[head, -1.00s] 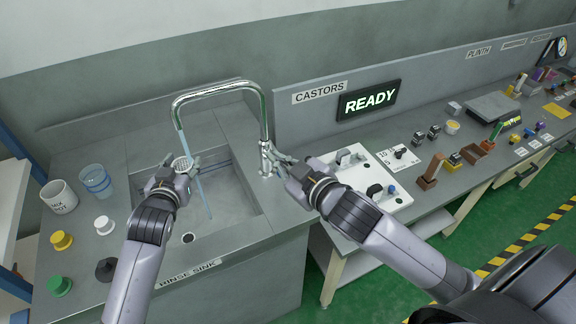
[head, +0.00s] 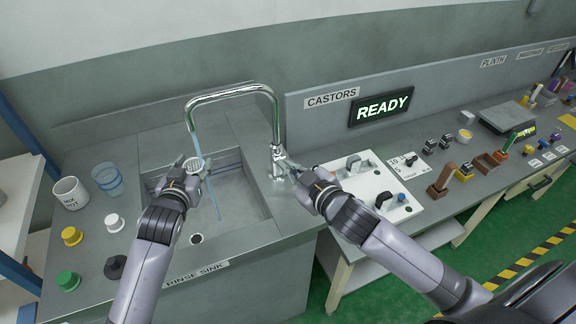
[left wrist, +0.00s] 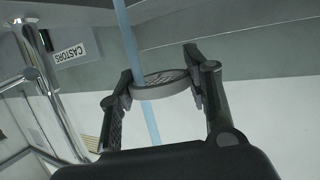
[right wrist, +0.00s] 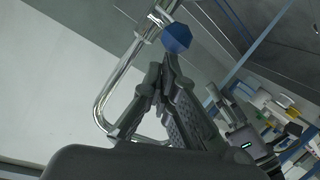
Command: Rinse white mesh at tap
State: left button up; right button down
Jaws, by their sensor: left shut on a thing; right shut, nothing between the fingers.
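The white mesh (head: 195,164) is a small round sieve with a pale rim. My left gripper (head: 193,166) is shut on its rim and holds it over the sink (head: 235,192). In the left wrist view the mesh (left wrist: 160,84) sits between both fingers, and the pale blue water stream (left wrist: 128,40) meets it and shows again below. The chrome tap (head: 235,90) arches over the sink with its water running. My right gripper (head: 287,167) is shut and empty beside the tap's base. In the right wrist view its fingertips lie close to a blue knob (right wrist: 177,38); contact is unclear.
A mix pot (head: 70,193), a clear blue cup (head: 107,180) and several coloured knobbed pieces (head: 71,236) stand left of the sink. A white panel with switches (head: 372,190) lies on the bench to the right. A screen (head: 381,107) reads READY.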

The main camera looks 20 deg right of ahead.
jog(key=shift+s, duration=0.1)
jog(key=shift+s+f, duration=0.25)
jog(key=shift+f, duration=0.3)
jog(key=shift+s+f, duration=0.25)
jog(key=shift+f, duration=0.25)
jog(key=s+r, duration=0.4)
jog(key=s, duration=0.4)
jog(key=shift+s+a, duration=0.15)
jog(key=shift+s, duration=0.15)
jog(key=shift+r, duration=0.1)
